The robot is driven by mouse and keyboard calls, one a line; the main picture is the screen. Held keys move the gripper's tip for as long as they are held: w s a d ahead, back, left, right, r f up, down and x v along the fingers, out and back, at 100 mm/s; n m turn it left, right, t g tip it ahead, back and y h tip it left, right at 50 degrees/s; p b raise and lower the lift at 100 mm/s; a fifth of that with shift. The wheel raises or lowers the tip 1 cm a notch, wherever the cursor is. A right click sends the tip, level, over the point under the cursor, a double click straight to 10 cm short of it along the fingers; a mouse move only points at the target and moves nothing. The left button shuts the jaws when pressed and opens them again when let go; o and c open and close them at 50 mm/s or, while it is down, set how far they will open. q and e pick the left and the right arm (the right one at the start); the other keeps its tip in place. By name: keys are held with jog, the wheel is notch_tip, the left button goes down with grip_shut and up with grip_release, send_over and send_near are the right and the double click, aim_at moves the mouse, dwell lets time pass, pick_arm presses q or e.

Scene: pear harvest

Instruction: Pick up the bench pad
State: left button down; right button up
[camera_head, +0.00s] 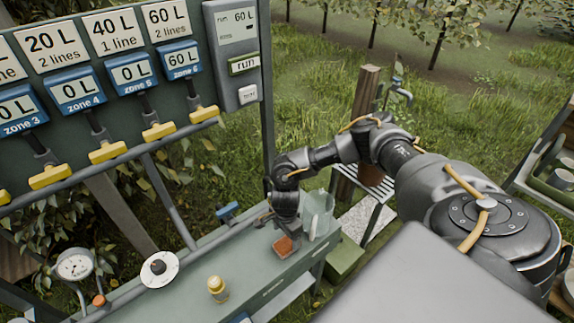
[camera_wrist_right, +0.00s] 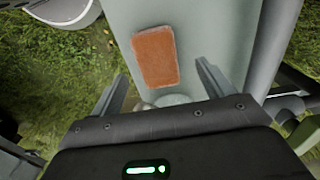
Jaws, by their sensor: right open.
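The bench pad, a small orange-brown block with a paler edge, lies flat on the grey-green bench (camera_head: 190,300), toward its far right end in the head view (camera_head: 283,246). In the right wrist view the pad (camera_wrist_right: 155,55) lies ahead of the fingers, slightly tilted and in full sight. My right gripper (camera_head: 285,222) points down over the bench by the pad. My left gripper is out of view.
A clear jug (camera_head: 318,215) stands close to the right of my right gripper. The zone panel (camera_head: 125,105) with yellow handles rises behind the bench. Bench between bottle and pad is clear.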

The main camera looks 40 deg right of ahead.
aim_at(288, 242)
jog(key=shift+s+f+p, duration=0.15)
jog(key=shift+f+p, duration=0.1)
jog(key=shift+p, duration=0.1)
notch_tip(288, 242, down, 4)
jog(key=shift+s+d+r+p, duration=0.15)
jog(key=shift+p, duration=0.6)
jog(key=shift+f, duration=0.45)
jog(key=c, duration=1.1)
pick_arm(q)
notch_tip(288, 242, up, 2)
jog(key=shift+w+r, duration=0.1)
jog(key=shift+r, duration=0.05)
pick_arm(e)
jog(key=shift+o, duration=0.2)
